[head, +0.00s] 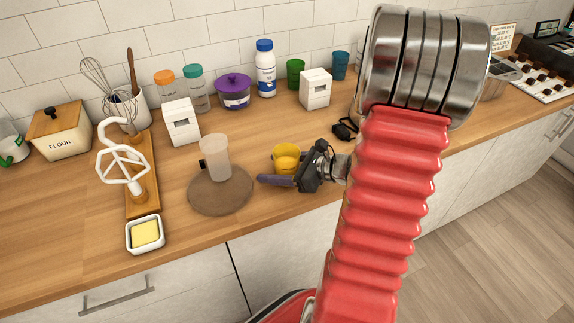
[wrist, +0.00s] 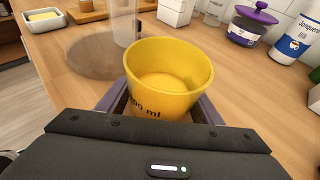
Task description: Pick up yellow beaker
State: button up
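The yellow beaker (head: 286,157) stands upright on the wooden counter in the head view. In the wrist view the yellow beaker (wrist: 172,75) is large, close and centred, its open rim toward the camera and part of a black "ml" marking showing. My gripper (head: 278,178) is low over the counter beside it, with one purple-grey finger in front of the beaker. In the wrist view my gripper (wrist: 163,108) has its fingers spread, one on each side of the beaker. It looks open; any contact with the beaker's sides is hidden.
A clear beaker (head: 214,158) stands on a round brown board (head: 220,192) just left of the yellow beaker. A butter dish (head: 145,235) sits near the front edge. Behind are white boxes (head: 315,90), a purple-lidded jar (head: 234,92), a blue-capped bottle (head: 265,70) and green cup (head: 296,74).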

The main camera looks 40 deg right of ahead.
aim_at(286, 156)
jog(key=c, duration=0.9)
jog(key=shift+r, duration=0.3)
jog(key=shift+r, duration=4.75)
